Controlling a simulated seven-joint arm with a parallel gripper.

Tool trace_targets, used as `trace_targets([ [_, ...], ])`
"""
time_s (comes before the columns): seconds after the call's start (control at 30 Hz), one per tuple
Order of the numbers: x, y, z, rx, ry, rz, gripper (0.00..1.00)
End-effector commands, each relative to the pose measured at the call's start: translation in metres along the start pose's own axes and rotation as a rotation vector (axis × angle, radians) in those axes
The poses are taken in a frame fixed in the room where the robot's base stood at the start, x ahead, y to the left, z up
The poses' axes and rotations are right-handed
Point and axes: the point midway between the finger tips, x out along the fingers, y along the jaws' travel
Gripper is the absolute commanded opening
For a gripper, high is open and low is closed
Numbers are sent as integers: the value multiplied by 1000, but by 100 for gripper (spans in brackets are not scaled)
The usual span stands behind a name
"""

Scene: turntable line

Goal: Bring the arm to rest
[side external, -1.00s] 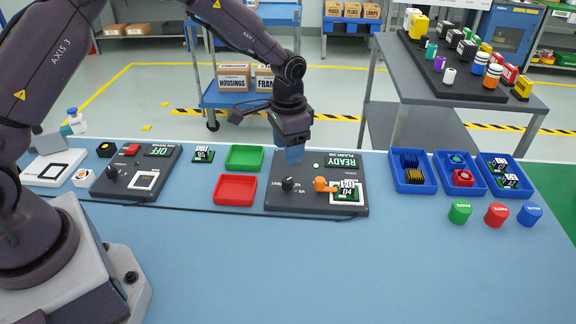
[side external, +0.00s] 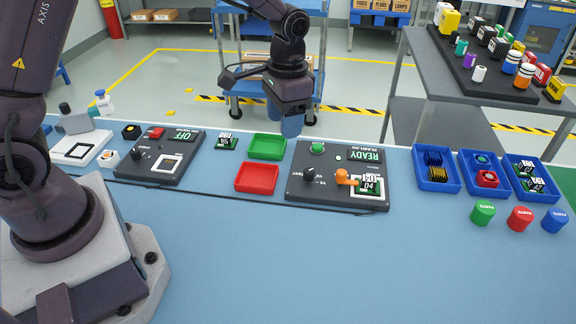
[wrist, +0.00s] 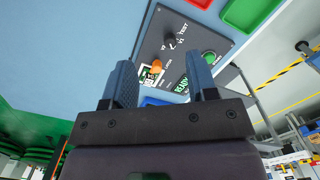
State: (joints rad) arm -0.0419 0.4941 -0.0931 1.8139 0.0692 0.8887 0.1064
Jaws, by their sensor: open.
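My gripper (side external: 290,124) hangs in the air above the back edge of the worktable, behind the dark tester marked READY (side external: 318,193). In the wrist view its two fingers (wrist: 160,66) stand apart with nothing between them. Past the fingers, the wrist view shows part of the same tester (wrist: 188,64), with its black knob, orange lever and green button. A green card marked 04 (side external: 370,186) sits in the tester's white frame, beside the orange lever (side external: 345,177).
A green tray (side external: 267,147) and a red tray (side external: 257,178) lie left of the tester. Blue bins (side external: 437,187) with parts and several coloured caps (side external: 482,213) stand right. A second tester reads OFF (side external: 140,170). The front of the blue table (side external: 330,265) is clear.

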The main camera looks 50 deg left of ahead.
Motion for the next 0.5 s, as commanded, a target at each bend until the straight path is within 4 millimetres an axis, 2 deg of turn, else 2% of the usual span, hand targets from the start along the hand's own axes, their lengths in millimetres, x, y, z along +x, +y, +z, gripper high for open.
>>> trace_targets([
  [0.03, -18, 1, 15, -18, 21, -7, 53],
  [0.2, -63, 6, 66, -82, 92, -25, 53],
  [0.3, -85, 10, 97, -116, 148, -30, 53],
  [0.5, -114, 18, 156, -172, 281, -34, 53],
])
